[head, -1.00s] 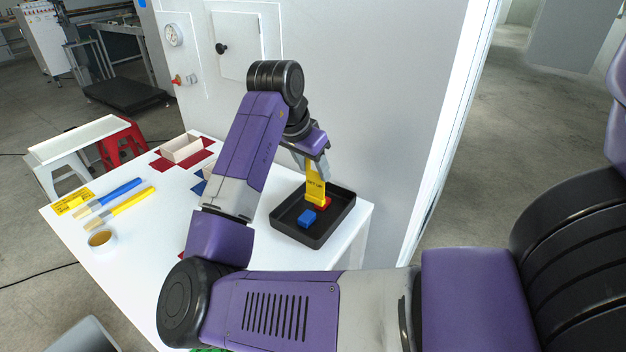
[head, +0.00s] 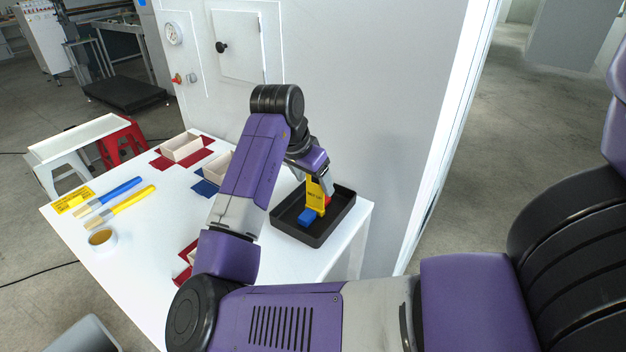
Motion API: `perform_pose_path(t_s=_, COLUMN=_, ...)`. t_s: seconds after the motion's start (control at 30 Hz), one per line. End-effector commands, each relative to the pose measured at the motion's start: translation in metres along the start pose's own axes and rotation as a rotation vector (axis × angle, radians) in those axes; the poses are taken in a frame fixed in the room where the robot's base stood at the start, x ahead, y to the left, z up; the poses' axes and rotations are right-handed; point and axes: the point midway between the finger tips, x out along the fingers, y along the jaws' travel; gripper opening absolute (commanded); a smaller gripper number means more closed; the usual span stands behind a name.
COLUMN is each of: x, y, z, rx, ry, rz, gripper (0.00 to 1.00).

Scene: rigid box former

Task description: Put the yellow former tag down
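The yellow former tag (head: 315,197), upright with dark print on its face, is inside the black tray (head: 341,222) at the right end of the white table. My gripper (head: 319,178) is at the top of the tag and appears shut on it. The tag's foot is low in the tray, close beside a blue block (head: 307,217). A red block (head: 328,200) shows partly behind the tag. I cannot tell whether the foot rests on the tray floor or touches the blocks.
Open boxes stand on red and blue flat sheets, one box (head: 181,148) at the far side. Two brushes (head: 121,208), a yellow label (head: 72,200) and a round pot (head: 101,241) lie at the left of the table. A grey wall panel (head: 385,120) rises behind the tray.

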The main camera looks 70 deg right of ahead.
Motion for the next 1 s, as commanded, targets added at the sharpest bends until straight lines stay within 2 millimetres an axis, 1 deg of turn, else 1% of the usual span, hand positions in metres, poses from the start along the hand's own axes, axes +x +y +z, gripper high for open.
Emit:
perform_pose_path(t_s=0.13, x=-0.002, y=0.0, z=-0.001, rx=0.0, ry=0.0, rz=0.0, gripper=0.7)
perform_pose_path(t_s=0.27, x=-0.011, y=-0.001, z=-0.001, rx=0.0, ry=0.001, rz=-0.003, gripper=0.7)
perform_pose_path(t_s=0.37, x=-0.027, y=-0.001, z=-0.001, rx=0.002, ry=0.001, rz=-0.004, gripper=0.7)
perform_pose_path(t_s=0.5, x=-0.056, y=-0.001, z=-0.001, rx=0.002, ry=0.001, rz=-0.005, gripper=0.7)
perform_pose_path(t_s=0.7, x=-0.095, y=0.0, z=-0.002, rx=0.002, ry=0.001, rz=-0.002, gripper=0.7)
perform_pose_path(t_s=0.83, x=-0.112, y=0.0, z=-0.002, rx=0.002, ry=0.0, rz=-0.002, gripper=0.7)
perform_pose_path(t_s=1.0, x=-0.122, y=0.0, z=-0.001, rx=0.001, ry=-0.001, rz=0.0, gripper=0.7)
